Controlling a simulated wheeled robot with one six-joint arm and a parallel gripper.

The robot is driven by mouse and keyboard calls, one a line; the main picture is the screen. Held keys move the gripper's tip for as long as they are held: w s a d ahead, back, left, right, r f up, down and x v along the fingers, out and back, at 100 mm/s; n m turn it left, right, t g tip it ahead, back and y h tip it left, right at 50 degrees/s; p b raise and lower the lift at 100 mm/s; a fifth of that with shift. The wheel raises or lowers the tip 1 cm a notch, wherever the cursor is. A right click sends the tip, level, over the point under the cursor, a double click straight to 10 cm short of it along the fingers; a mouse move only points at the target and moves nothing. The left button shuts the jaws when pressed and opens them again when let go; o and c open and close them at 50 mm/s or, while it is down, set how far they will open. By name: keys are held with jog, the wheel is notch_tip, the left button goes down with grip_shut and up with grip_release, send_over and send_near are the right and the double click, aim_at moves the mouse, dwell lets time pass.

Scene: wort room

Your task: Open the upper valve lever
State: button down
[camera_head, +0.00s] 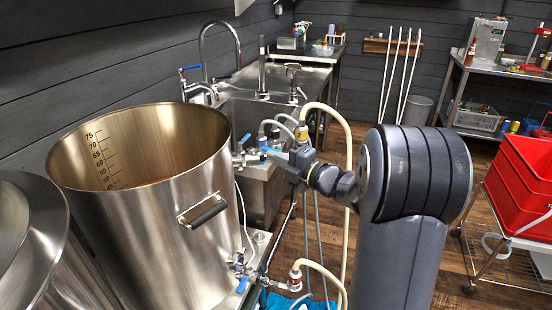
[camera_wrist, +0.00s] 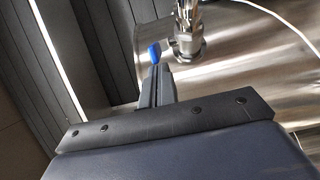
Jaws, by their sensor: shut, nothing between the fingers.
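The steel kettle (camera_head: 160,240) stands at left with an upper valve (camera_head: 238,159) on its right wall. The valve's blue lever (camera_head: 245,138) is small here, sticking up beside the valve. In the wrist view the valve body (camera_wrist: 188,40) is at top centre, and the blue lever (camera_wrist: 154,52) shows to its left. My gripper (camera_wrist: 157,73) is shut and empty, its tips just below the lever's end in that view. I cannot tell whether they touch it. In the head view my gripper (camera_head: 268,156) reaches in from the right, close to the valve.
A lower valve (camera_head: 240,264) with a blue lever sits near the kettle's base, with a hose (camera_head: 318,268) beside it. Other hoses and fittings hang behind my gripper. A sink (camera_head: 270,85) stands behind. Red crates (camera_head: 520,185) are at right, with open floor between.

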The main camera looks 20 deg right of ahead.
jog(key=shift+w+d+g+y, duration=0.15)
jog(key=shift+d+g+y, duration=0.15)
jog(key=shift+y, duration=0.1)
jog(key=shift+w+d+n+g+y, duration=0.15)
jog(key=shift+n+g+y, duration=0.15)
jog(key=shift+n, duration=0.2)
jog(key=w+d+n+g+y, duration=0.1)
jog(key=w, duration=0.1)
jog(key=w+d+g+y+b, duration=0.1)
jog(key=w+d, duration=0.1)
jog(key=shift+n, duration=0.4)
jog(key=shift+d+r, duration=0.1)
jog(key=shift+r, duration=0.15)
